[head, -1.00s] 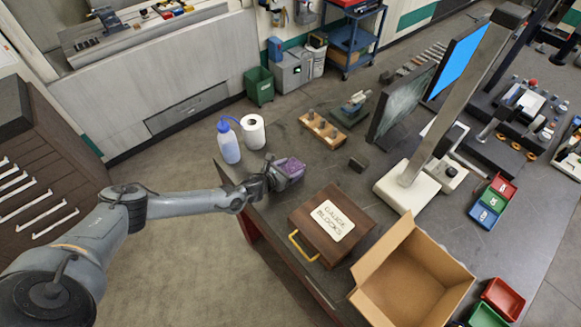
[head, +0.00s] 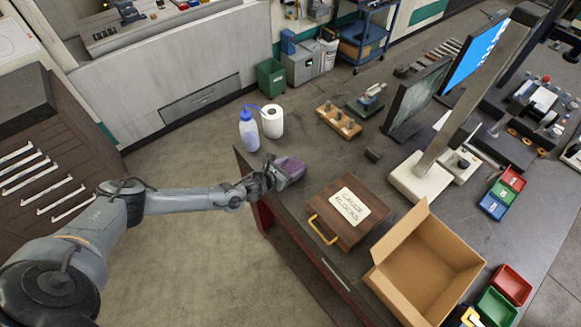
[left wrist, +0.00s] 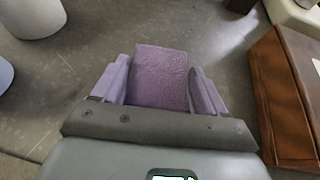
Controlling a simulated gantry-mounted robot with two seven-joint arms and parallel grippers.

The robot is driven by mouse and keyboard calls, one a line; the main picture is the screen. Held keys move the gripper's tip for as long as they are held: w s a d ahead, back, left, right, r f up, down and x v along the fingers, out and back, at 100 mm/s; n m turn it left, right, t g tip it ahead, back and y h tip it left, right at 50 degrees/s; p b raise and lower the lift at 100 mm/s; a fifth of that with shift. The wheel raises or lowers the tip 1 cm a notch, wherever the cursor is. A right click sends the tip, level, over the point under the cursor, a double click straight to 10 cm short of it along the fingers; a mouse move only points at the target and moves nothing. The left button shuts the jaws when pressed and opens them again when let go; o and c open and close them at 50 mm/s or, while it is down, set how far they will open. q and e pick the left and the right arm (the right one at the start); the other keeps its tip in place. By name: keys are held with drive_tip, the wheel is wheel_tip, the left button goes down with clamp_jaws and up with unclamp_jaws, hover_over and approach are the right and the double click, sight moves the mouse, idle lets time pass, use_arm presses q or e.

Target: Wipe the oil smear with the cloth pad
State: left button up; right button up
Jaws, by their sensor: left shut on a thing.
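The purple cloth pad (head: 291,166) is at the left end of the bench, between the white roll and the gauge block box. My left gripper (head: 271,175) is shut on it. In the left wrist view the pad (left wrist: 160,76) sits between the two pale purple fingers, over the dark bench top. I cannot tell whether it touches the bench. I cannot make out the oil smear in either view; the pad and gripper may hide part of the surface.
A blue-capped wash bottle (head: 249,131) and a white roll (head: 272,121) stand behind the pad. The wooden gauge block box (head: 347,211) is to its right, with an open carton (head: 425,265) beyond. The bench top (head: 325,160) is clear between pad and box.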

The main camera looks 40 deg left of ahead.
use_arm(q)
drive_tip(key=r, duration=0.1)
drive_tip(key=w+r+p, duration=0.1)
drive_tip(key=shift+r, duration=0.35)
drive_tip(key=shift+s+r+p, duration=0.2)
drive_tip(key=shift+r+p, duration=0.5)
drive_tip(key=shift+p, duration=0.15)
drive_tip(key=shift+r+p, duration=1.1)
drive_tip(key=shift+r, duration=0.3)
use_arm(e)
drive_tip(key=r, duration=0.5)
drive_tip(key=shift+w+a+r, duration=0.15)
drive_tip(key=shift+w+r, duration=0.2)
drive_tip(key=shift+r, duration=0.05)
